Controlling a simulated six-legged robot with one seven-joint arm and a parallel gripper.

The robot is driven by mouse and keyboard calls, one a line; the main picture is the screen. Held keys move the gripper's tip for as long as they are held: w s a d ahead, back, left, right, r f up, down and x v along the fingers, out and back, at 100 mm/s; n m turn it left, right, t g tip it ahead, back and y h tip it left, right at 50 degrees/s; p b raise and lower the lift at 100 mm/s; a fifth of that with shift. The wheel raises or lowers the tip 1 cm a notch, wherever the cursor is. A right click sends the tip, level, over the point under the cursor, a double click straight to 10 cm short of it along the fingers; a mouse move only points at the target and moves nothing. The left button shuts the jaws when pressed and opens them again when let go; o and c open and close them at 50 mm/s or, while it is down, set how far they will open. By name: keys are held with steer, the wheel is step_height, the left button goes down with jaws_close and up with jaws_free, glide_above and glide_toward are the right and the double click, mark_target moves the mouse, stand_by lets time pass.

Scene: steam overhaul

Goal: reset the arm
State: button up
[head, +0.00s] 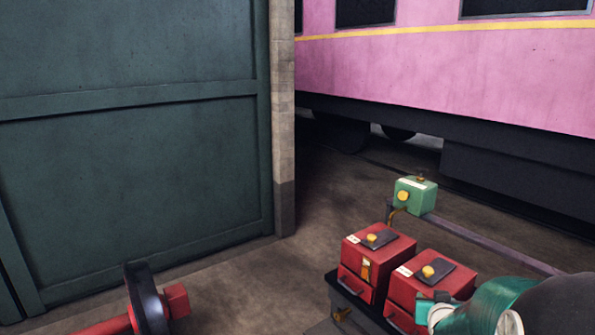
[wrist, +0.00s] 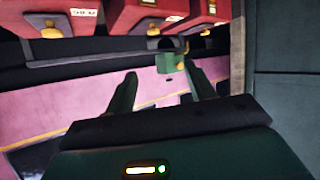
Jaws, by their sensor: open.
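My gripper (wrist: 161,69) shows in the wrist view with its two dark green fingers spread apart. Nothing is seen between the fingers up close. A small green box (wrist: 171,63) appears beyond the fingertips, apart from them. In the head view, part of my arm (head: 495,308) comes in at the lower right corner, close to the right-hand red box (head: 430,285). I cannot tell whether they touch. The fingers are not clearly visible in the head view.
Another red box (head: 376,262) stands beside the first on a dark stand (head: 345,300). The green box (head: 416,196) is behind them. A large green door (head: 130,150) fills the left; a pink carriage (head: 450,70) stands behind. Floor between is clear.

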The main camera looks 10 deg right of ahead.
steer(key=s+a+r+n+g+y, duration=0.15)
steer(key=a+r, duration=0.35)
steer(key=a, duration=0.7)
steer(key=s+a+r+n+g+y, duration=0.2)
steer(key=s+a, duration=0.6)
steer(key=a, duration=0.1)
steer(key=s+a+r+n+g+y, duration=0.1)
steer(key=s+a+r+g+y, duration=0.1)
steer(key=s+a, duration=0.6)
steer(key=shift+s+a+r+n+y, duration=0.25)
steer(key=shift+a+r+n+y, duration=0.1)
steer(key=shift+y, duration=0.1)
steer(key=c, duration=0.4)
steer(key=shift+d, duration=0.1)
steer(key=shift+d, duration=0.1)
